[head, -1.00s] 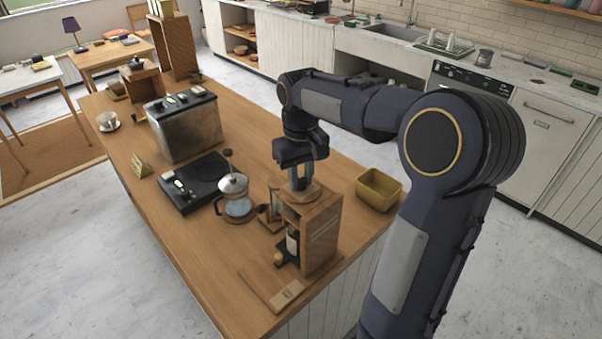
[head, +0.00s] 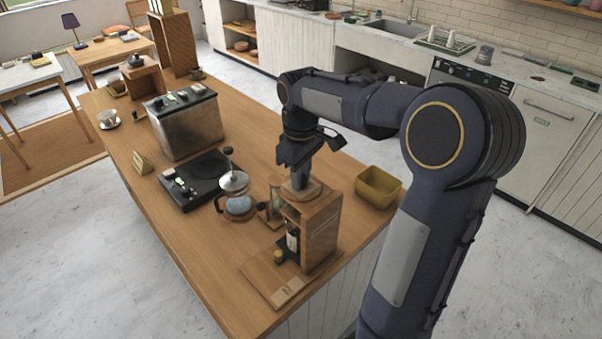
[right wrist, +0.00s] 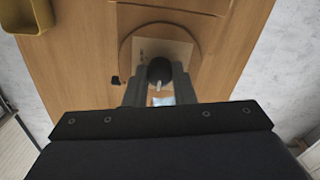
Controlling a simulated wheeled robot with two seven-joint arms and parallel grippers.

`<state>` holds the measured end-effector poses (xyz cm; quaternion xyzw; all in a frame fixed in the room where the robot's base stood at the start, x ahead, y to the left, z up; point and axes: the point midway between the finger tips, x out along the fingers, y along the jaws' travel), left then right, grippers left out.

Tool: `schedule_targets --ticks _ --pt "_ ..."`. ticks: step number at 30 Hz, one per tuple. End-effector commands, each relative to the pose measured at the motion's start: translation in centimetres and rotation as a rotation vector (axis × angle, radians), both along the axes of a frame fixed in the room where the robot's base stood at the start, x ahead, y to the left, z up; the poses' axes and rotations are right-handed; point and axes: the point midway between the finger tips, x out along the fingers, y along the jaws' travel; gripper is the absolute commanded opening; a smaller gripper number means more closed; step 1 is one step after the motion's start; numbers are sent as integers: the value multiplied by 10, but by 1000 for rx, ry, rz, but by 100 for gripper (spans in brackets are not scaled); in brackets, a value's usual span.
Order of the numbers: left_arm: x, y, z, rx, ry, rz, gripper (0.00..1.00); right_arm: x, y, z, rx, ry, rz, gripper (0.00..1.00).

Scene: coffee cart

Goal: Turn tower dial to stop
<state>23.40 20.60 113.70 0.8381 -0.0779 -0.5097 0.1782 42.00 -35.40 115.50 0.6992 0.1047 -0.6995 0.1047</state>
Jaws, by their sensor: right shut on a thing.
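The tower (head: 322,238) is a wooden box standing near the front right corner of the wooden counter. A round wooden disc sits on its top (right wrist: 126,55). The dial (right wrist: 159,72) is a dark round knob with a light pointer mark, at the middle of the disc in the right wrist view. My right gripper (head: 299,184) points straight down over the tower's top. Its fingers are shut on the dial, one on each side in the right wrist view. In the head view the fingers hide most of the dial. My left gripper is not in view.
A yellow-brown bin (head: 378,187) stands right behind the tower. A small wooden board (head: 286,290) lies in front. The counter's left front is clear.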

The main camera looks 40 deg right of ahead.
Motion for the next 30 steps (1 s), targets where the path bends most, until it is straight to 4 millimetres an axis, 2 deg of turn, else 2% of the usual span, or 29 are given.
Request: schedule_targets --ticks 8,9,13,23,26,30 --pt "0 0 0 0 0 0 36 1 0 1 -1 -3 1 0" --pt "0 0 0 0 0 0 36 1 0 1 -1 -3 1 28" --pt "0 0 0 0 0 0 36 0 0 1 0 -2 1 45" --pt "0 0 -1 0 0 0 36 1 0 4 0 -2 0 45" --pt "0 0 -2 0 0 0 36 1 0 15 0 -5 1 45" --pt "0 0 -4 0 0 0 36 1 0 39 -1 -7 1 45"
